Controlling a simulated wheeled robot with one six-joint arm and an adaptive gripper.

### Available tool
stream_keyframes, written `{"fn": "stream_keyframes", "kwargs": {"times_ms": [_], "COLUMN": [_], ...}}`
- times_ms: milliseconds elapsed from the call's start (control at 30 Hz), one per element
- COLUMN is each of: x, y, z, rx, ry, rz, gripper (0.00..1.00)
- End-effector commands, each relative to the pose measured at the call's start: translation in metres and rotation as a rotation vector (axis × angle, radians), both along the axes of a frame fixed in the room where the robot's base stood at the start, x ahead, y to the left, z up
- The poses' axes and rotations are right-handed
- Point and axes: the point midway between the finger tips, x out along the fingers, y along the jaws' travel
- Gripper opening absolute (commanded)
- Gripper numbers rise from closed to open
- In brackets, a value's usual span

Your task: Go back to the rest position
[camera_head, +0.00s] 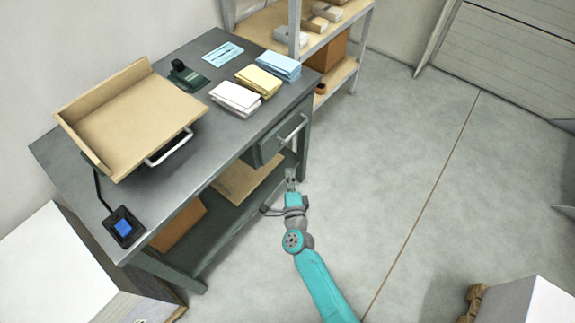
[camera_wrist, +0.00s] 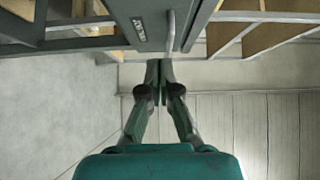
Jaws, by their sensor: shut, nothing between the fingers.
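My gripper (camera_head: 291,182) is at the end of my teal arm, in front of the right end of the dark workbench (camera_head: 62,166). It is shut and empty. In the wrist view my gripper (camera_wrist: 159,68) has its fingers together, and the bench drawer with its bar handle (camera_wrist: 171,30) shows just beyond the tips. In the head view the drawer (camera_head: 268,150) with its pale handle is up and left of the fingertips. I cannot tell whether the fingertips touch anything.
On the bench are a tan tray (camera_head: 130,118), a green device (camera_head: 187,76), white (camera_head: 235,97), yellow (camera_head: 258,81) and blue (camera_head: 278,66) stacks, a blue sheet (camera_head: 223,54) and a blue-button box (camera_head: 124,227). A shelf (camera_head: 349,70) stands behind.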

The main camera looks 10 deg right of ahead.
Motion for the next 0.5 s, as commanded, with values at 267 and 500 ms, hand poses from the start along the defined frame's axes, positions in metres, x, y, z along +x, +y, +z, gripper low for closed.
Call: {"fn": "stream_keyframes", "kwargs": {"times_ms": [267,500], "x": [-0.013,-0.019], "y": [0.000,-0.003], "z": [0.000,-0.002], "rx": [0.000,-0.014], "ry": [0.000,0.002], "rz": [0.000,0.000], "gripper": [0.00,0.00]}}
